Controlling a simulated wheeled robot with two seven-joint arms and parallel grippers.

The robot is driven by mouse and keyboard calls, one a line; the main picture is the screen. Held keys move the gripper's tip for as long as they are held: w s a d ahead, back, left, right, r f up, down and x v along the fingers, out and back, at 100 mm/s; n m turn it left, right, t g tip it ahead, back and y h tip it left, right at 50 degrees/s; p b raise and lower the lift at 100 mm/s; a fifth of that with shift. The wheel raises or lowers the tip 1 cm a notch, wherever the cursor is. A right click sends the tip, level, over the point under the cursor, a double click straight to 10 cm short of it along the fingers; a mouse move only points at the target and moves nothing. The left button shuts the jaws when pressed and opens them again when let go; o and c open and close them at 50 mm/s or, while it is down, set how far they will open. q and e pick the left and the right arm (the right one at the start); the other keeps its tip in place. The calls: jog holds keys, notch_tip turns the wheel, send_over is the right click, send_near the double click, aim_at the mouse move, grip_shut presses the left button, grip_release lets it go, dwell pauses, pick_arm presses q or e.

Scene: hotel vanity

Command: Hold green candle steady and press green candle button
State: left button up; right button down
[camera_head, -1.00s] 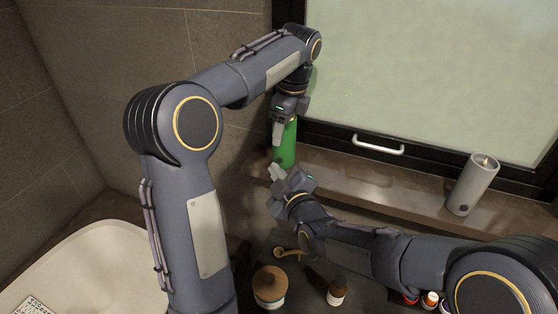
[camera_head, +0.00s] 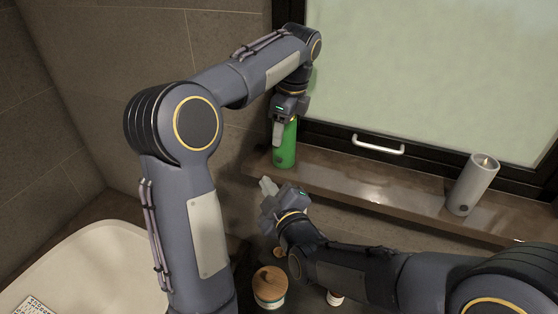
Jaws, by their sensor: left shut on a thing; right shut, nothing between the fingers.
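The green candle (camera_head: 285,150) stands upright on the ledge under the window, at its left end. My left gripper (camera_head: 279,132) comes down from above and is shut on the candle's upper part, hiding its top. A small dark round spot, perhaps the button, shows low on the candle's front. My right gripper (camera_head: 266,186) is shut and empty. It is below and left of the candle, in front of the ledge, with its fingertips pointing up-left and apart from the candle.
A grey candle (camera_head: 473,185) stands on the right part of the ledge (camera_head: 370,187). The ledge between the candles is clear. A wooden-lidded jar (camera_head: 270,287) and a partly hidden bottle (camera_head: 335,298) are below my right arm. A white basin (camera_head: 90,265) is at lower left.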

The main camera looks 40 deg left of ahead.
pick_arm(q)
jog(key=o, duration=1.2)
jog(key=r, duration=0.4)
jog(key=d+r, duration=0.1)
jog(key=r, duration=0.7)
jog(key=shift+w+d, duration=0.3)
jog(key=shift+d, duration=0.05)
jog(key=shift+f, duration=0.1)
